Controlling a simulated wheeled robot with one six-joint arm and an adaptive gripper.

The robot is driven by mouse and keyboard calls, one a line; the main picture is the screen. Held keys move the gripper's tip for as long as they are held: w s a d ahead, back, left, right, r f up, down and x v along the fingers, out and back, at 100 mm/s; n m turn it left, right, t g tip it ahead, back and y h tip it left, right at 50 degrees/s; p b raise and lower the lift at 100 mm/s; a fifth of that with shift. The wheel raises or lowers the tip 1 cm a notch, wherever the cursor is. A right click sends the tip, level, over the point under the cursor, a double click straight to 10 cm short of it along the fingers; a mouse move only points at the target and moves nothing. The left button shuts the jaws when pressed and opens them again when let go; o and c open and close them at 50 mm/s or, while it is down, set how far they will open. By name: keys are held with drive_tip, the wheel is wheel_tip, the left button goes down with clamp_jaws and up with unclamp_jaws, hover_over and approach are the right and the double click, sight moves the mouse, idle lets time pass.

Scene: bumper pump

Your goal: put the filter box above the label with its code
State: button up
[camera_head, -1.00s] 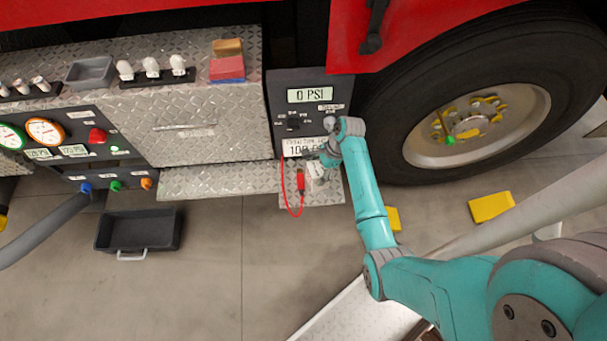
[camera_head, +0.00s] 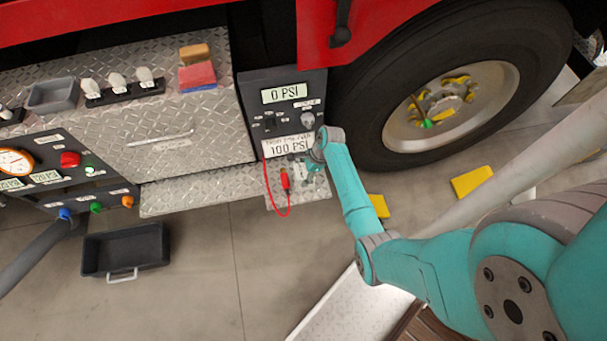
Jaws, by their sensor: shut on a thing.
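My gripper (camera_head: 312,172) is at the end of the teal arm, low in front of the grey gauge panel (camera_head: 283,110). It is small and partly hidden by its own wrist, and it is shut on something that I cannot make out. No filter box can be clearly identified. The panel has a display reading 0 PSI (camera_head: 285,95) and a white label reading 100 PSI (camera_head: 289,145). No label with a filter code can be read. A red plug (camera_head: 285,180) on a red cable hangs just left of my gripper, over a metal step plate.
Red and tan blocks (camera_head: 197,72), a grey tray (camera_head: 52,95) and several white fittings stand on the diamond-plate top. A black bin (camera_head: 126,250) is on the floor. A large tyre (camera_head: 370,120) and yellow chocks (camera_head: 472,183) are at right. Floor between bin and arm is clear.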

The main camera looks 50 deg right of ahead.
drive_tip(key=shift+f, duration=0.25)
drive_tip(key=shift+f, duration=0.1)
drive_tip(key=o, duration=1.5)
drive_tip(key=shift+o, duration=0.2)
drive_tip(key=v, duration=1.2)
